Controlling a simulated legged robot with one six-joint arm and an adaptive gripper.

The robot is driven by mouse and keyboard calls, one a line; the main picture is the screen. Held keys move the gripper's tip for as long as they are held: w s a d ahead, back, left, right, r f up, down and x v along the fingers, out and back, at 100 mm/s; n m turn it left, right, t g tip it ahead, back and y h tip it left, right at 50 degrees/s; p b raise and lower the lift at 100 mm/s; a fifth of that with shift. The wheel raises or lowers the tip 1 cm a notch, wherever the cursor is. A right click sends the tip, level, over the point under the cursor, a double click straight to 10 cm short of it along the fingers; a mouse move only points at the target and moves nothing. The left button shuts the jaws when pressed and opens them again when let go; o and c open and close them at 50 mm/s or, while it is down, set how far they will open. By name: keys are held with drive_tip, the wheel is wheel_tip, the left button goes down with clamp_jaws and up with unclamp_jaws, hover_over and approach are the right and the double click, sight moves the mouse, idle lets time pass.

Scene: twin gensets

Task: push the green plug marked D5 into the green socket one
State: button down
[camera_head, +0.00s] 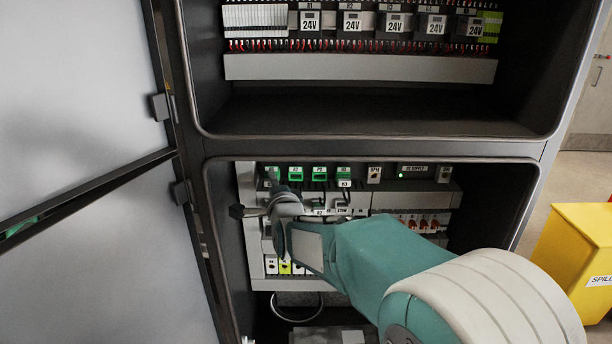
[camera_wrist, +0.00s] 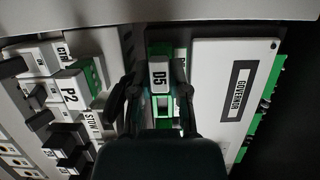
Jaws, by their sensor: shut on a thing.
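The plug marked D5 (camera_wrist: 158,75) has a white label face with green parts around it. It sits between the two dark fingers of my gripper (camera_wrist: 157,95), which is shut on it. In the head view my gripper (camera_head: 272,212) is inside the lower cabinet bay, at its left side, and hides the plug. A row of green connectors (camera_head: 319,173) runs along the top of this bay, above my gripper. I cannot tell which is socket one. I cannot tell whether the plug touches any socket.
A white GOVERNOR module (camera_wrist: 235,90) with green terminals stands close right of the plug in the wrist view. A green connector marked P2 (camera_wrist: 72,92) is to the left. The cabinet door (camera_head: 80,120) is at the left. A yellow spill bin (camera_head: 575,255) stands outside at right.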

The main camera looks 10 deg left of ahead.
drive_tip(key=shift+w, duration=0.15)
drive_tip(key=c, duration=0.5)
unclamp_jaws()
drive_tip(key=shift+c, duration=0.2)
drive_tip(key=v, duration=1.2)
drive_tip(key=s+d+f+n+g+h, duration=0.1)
drive_tip(key=s+d+n+g+h, duration=0.15)
drive_tip(key=d, duration=0.75)
drive_tip(key=s+d+n+g+h, duration=0.2)
drive_tip(key=s+d+n+h, duration=0.15)
drive_tip(key=d, duration=0.65)
drive_tip(key=s+d+f+n+g+h, duration=0.1)
drive_tip(key=s+d+f+n+g, duration=0.1)
drive_tip(key=s+d, duration=0.4)
drive_tip(key=s+d+f+n+g+h, duration=0.2)
drive_tip(key=s+d, duration=0.4)
drive_tip(key=s, duration=0.4)
drive_tip(key=shift+s+d+f+n+g, duration=0.3)
drive_tip(key=shift+f+n+g, duration=0.15)
drive_tip(key=shift+n+g, duration=0.35)
